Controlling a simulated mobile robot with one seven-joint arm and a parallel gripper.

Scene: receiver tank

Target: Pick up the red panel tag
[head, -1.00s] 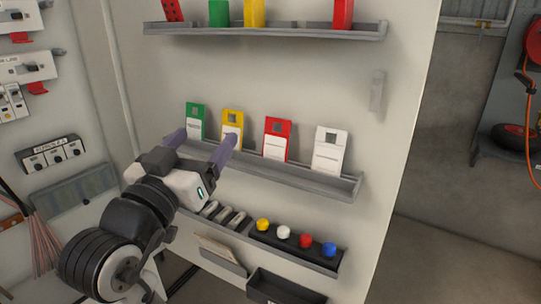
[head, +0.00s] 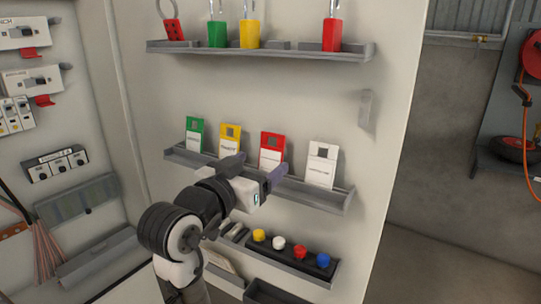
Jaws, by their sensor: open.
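The red panel tag (head: 271,146) stands upright on the middle shelf (head: 325,198), leaning back against the panel wall. My gripper (head: 255,172) is open and empty. Its fingers are spread in front of the red tag's lower part, one toward the yellow tag's side and one toward the white tag's side. The red tag's bottom edge is hidden behind my gripper.
A green tag (head: 195,135) stands at the shelf's left end. An upper shelf (head: 270,53) holds red, green and yellow padlocks. Below are a black block with coloured knobs (head: 291,257) and a dark bin (head: 268,293). The floor at right is clear.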

